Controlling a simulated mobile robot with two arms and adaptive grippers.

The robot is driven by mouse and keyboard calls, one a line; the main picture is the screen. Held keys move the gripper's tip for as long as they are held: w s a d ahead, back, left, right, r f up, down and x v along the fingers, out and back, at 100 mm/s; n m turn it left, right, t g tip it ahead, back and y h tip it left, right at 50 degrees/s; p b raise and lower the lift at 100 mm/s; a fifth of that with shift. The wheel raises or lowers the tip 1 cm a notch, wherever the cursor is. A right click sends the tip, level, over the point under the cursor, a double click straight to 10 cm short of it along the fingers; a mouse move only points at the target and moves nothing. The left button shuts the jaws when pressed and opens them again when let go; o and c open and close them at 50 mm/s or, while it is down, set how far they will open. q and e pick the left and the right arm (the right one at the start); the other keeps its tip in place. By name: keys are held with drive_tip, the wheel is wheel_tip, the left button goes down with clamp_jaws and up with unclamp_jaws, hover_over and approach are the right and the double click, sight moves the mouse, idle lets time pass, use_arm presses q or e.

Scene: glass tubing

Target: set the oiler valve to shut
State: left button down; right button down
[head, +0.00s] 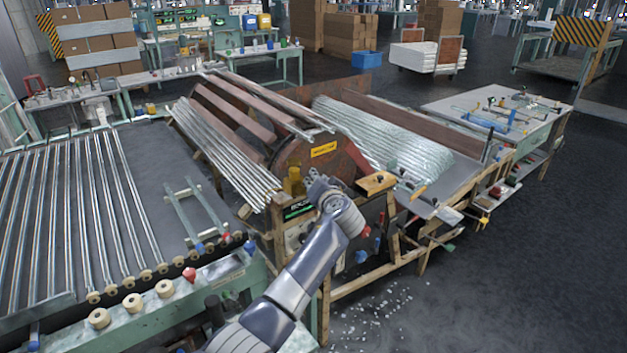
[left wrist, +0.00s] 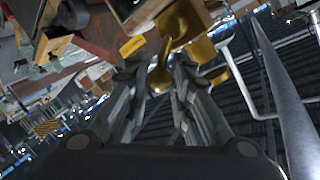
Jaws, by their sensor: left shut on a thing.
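The oiler (head: 294,182) is a small brass-yellow body at the front of the rust-red drum machine in the head view. In the left wrist view, its brass body (left wrist: 201,48) is at the top, and a brass lever with a rounded end (left wrist: 160,79) reaches down between my fingers. My left gripper (head: 316,184) is just right of the oiler in the head view. It also shows in the left wrist view (left wrist: 158,84), shut on the brass lever near its rounded end. The fingers partly hide the lever. My right gripper is not in view.
The rust-red drum (head: 306,155) with a yellow label stands behind my gripper. Bundles of glass tubes (head: 226,155) lie on the left rack and to the right. A wooden block (head: 376,184) sits right of the gripper. Open floor (head: 520,270) lies at the right.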

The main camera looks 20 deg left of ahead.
use_arm(q)
drive_tip(key=shift+w+d+f+m+g+y+b, duration=0.3)
drive_tip(key=shift+f+m+g+b, duration=0.25)
drive_tip(key=shift+m+g+b, duration=0.65)
drive_tip(key=shift+w+d+f+m+g+y+b, duration=0.2)
drive_tip(key=shift+f+m+g+y+b, duration=0.3)
drive_tip(key=shift+m+b, duration=0.75)
drive_tip(key=shift+w+d+f+m+g+y+b, duration=0.3)
drive_tip(key=shift+f+m+g+b, duration=0.4)
drive_tip(key=shift+b, duration=1)
drive_tip(key=shift+a+r, duration=0.1)
drive_tip(key=shift+a, duration=0.05)
drive_tip(key=c, duration=1.4)
unclamp_jaws()
drive_tip(key=v, duration=1.2)
